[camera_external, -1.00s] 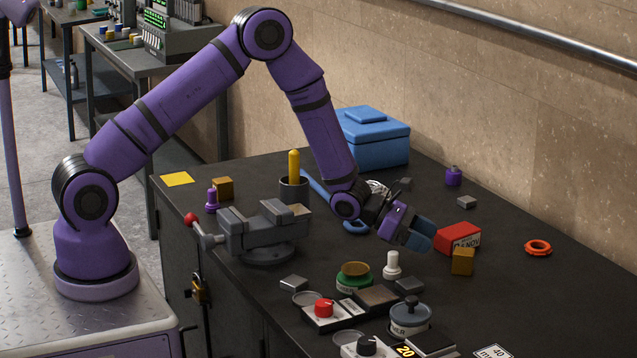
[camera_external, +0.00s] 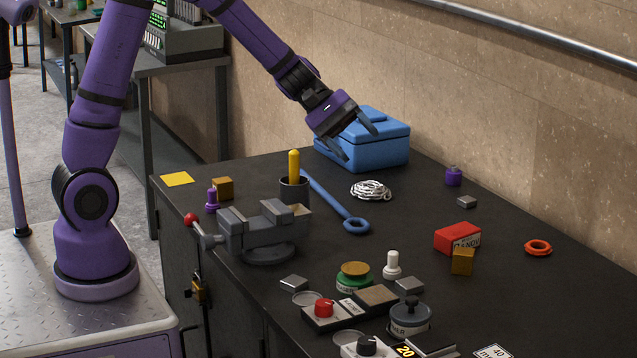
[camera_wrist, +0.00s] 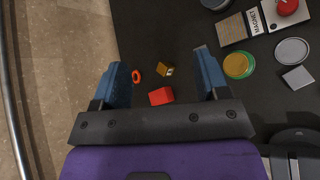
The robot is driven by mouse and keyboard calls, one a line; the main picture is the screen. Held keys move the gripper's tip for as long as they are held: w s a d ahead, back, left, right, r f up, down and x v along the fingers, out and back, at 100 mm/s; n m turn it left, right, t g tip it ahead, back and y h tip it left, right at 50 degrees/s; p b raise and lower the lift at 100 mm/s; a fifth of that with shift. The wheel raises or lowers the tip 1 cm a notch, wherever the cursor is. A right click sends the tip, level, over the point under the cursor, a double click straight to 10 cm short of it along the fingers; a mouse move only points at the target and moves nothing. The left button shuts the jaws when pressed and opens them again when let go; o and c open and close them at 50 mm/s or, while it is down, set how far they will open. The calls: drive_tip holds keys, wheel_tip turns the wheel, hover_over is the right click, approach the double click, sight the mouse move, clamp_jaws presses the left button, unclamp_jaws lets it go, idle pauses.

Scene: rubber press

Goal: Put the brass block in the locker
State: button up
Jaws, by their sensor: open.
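Two brass-coloured blocks show in the external view. One block (camera_external: 463,261) stands at the right, touching or close to the red box (camera_external: 457,237); the other block (camera_external: 223,188) is at the far left, near a yellow card. I cannot tell which is the brass block. The right one also shows in the wrist view (camera_wrist: 164,69), beside the red box. My gripper (camera_external: 353,136) is open and empty, raised in front of the blue lidded box (camera_external: 385,150). The dark cabinet under the bench (camera_external: 225,292), with a brass padlock (camera_external: 199,288), may be the locker; its front looks shut.
A grey vise (camera_external: 265,238), a cup with a yellow-handled tool (camera_external: 293,190), a blue ring-ended bar (camera_external: 335,207) and white cord (camera_external: 371,190) lie mid-bench. Several knobs and jars crowd the front. An orange ring (camera_external: 538,247) lies right. The wall runs behind.

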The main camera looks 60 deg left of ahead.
drive_tip(key=s+a+r+m+y, duration=0.3)
drive_tip(key=s+a+m, duration=0.1)
drive_tip(key=s, duration=0.6)
drive_tip(key=s+a+r+m+t+y, duration=0.1)
drive_tip(key=s+a+r+m+y, duration=0.2)
drive_tip(key=s+a, duration=0.4)
drive_tip(key=s+a+r+m+y, duration=0.3)
drive_tip(key=s+a+m+y, duration=0.2)
drive_tip(key=s, duration=0.9)
drive_tip(key=shift+a+r+m, duration=0.15)
drive_tip(key=shift+r+m, duration=0.25)
drive_tip(key=shift+m, duration=0.2)
